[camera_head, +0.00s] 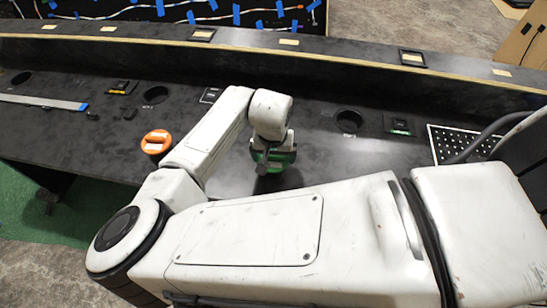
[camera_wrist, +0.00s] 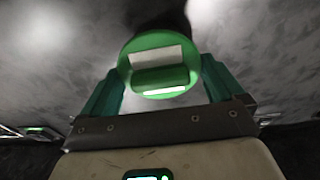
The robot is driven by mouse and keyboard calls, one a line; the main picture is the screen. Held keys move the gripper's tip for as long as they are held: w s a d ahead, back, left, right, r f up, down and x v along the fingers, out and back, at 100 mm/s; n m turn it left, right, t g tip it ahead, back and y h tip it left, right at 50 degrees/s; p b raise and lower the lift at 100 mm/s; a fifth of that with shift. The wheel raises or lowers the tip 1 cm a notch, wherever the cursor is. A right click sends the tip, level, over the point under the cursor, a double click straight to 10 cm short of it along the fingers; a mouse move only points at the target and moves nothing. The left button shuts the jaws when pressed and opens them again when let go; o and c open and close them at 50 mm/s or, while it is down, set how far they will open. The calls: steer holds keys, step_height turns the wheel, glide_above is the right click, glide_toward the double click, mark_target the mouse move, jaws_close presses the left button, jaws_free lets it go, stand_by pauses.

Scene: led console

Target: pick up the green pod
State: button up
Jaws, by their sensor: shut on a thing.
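The green pod (camera_wrist: 158,88) is round, with a pale label-like patch on its face. In the wrist view it sits between the two green fingers of my gripper (camera_wrist: 160,85), which is shut on it. In the head view, my gripper (camera_head: 272,158) is over the black console top (camera_head: 330,150), near its front edge. There the pod is mostly hidden, and the green of the fingers and pod runs together. I cannot tell whether the pod touches the surface.
An orange-topped object (camera_head: 156,141) stands on the console to the left. A round hole (camera_head: 349,121) lies to the right of my gripper, with a dotted panel (camera_head: 455,142) further right. A grey strip (camera_head: 40,102) lies at the far left. A raised ledge (camera_head: 340,60) runs along the back.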

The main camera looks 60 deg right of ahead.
steer(key=shift+r, duration=0.45)
step_height(320, 180, up, 2)
steer(key=shift+r+b, duration=0.2)
steer(key=shift+b, duration=0.15)
steer(key=s+a+r+b, duration=0.1)
steer(key=s+a+r, duration=0.2)
steer(key=s+r, duration=0.6)
steer(key=s, duration=0.4)
steer(key=shift+s+a+r, duration=0.3)
steer(key=shift+a+r, duration=0.05)
